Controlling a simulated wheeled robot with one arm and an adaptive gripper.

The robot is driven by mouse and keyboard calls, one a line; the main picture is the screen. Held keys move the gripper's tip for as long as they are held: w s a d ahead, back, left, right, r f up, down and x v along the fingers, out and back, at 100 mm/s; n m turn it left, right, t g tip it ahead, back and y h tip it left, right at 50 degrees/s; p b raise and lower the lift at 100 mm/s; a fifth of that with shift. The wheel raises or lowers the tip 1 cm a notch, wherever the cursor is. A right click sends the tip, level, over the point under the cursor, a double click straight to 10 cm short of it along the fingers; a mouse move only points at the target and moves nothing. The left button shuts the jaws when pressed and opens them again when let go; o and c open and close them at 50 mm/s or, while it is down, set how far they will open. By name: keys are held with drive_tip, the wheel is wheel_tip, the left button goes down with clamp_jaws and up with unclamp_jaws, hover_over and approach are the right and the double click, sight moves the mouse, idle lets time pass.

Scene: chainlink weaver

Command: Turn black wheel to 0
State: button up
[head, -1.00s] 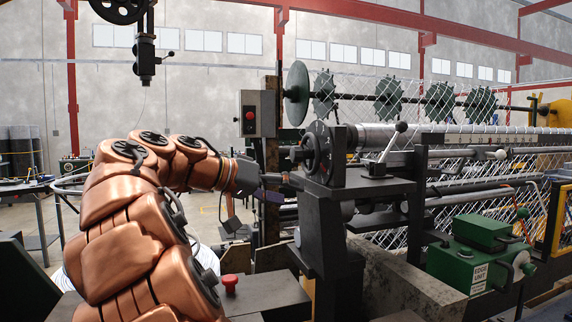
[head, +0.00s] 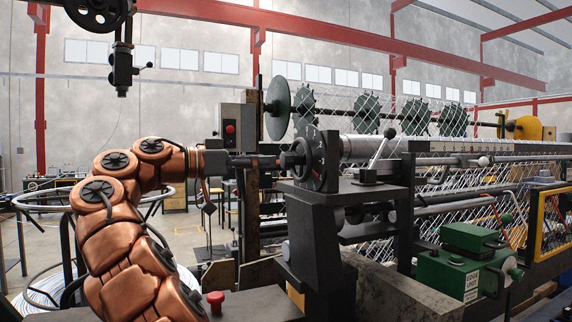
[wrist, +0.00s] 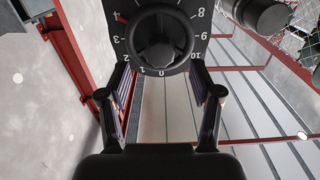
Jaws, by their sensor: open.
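In the wrist view the black wheel (wrist: 160,40) is at top centre, partly cut off by the frame. White numbers ring it, with 0 at the bottom, 1 to 4 up the left and 8 to 10 up the right. I cannot tell a pointer on the knob. My gripper (wrist: 161,72) is open, its fingers either side below the knob, with nothing between them. In the head view my gripper (head: 276,162) points at the wheel, close to it.
A control box with a red button (head: 230,128) stands behind my wrist. A green box (head: 460,265) sits at the lower right. A red button (head: 215,299) is in the foreground.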

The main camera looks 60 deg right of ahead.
sight(282, 160)
drive_tip(key=x, duration=0.6)
drive_tip(key=shift+s+d, duration=0.1)
drive_tip(key=c, duration=1.2)
drive_tip(key=shift+o, duration=0.2)
drive_tip(key=shift+n, duration=0.3)
